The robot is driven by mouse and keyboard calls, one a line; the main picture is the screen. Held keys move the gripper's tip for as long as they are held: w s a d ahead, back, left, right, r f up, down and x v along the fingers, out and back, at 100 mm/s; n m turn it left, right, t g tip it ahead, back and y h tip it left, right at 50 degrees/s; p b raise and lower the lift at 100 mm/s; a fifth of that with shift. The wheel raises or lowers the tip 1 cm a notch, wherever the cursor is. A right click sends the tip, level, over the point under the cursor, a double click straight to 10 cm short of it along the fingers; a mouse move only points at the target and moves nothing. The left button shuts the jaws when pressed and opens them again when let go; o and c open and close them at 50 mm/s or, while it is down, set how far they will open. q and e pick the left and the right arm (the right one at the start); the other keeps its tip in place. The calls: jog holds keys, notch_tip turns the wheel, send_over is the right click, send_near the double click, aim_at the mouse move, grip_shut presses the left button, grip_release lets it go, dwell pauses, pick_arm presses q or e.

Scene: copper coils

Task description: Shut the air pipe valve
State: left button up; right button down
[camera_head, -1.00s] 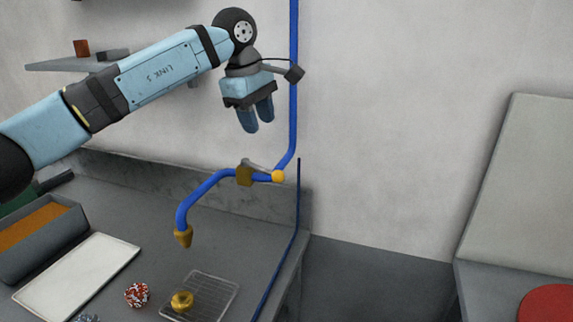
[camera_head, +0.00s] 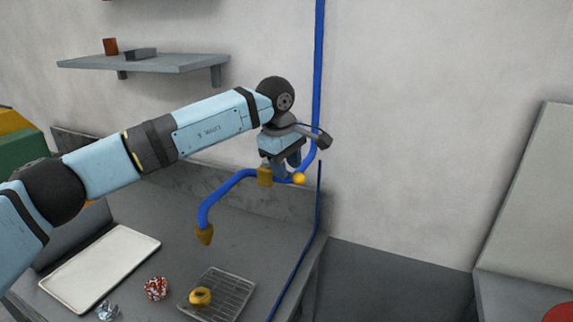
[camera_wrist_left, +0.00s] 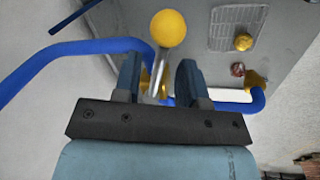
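The blue air pipe (camera_head: 228,184) comes down the wall and bends left to a brass nozzle (camera_head: 205,234) above the counter. Its valve has a brass body (camera_head: 264,175) and a lever with a yellow ball knob (camera_head: 299,179). In the left wrist view the yellow knob (camera_wrist_left: 168,28) and the grey lever (camera_wrist_left: 162,62) show between the finger lines. My left gripper (camera_head: 287,170) is at the valve, fingers pointing down. Its fingers (camera_wrist_left: 158,70) are apart, one on each side of the lever, with gaps visible. The fingers partly hide the lever in the head view. My right gripper is not in view.
The grey counter holds a white tray (camera_head: 57,276), a wire rack (camera_head: 236,292) with a brass-coloured ring (camera_head: 200,296), and a red-and-white clump (camera_head: 156,288). A wall shelf (camera_head: 145,63) is at upper left. The wall right of the pipe is clear.

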pick_arm(q)
jog(key=shift+f, duration=0.25)
grip_shut()
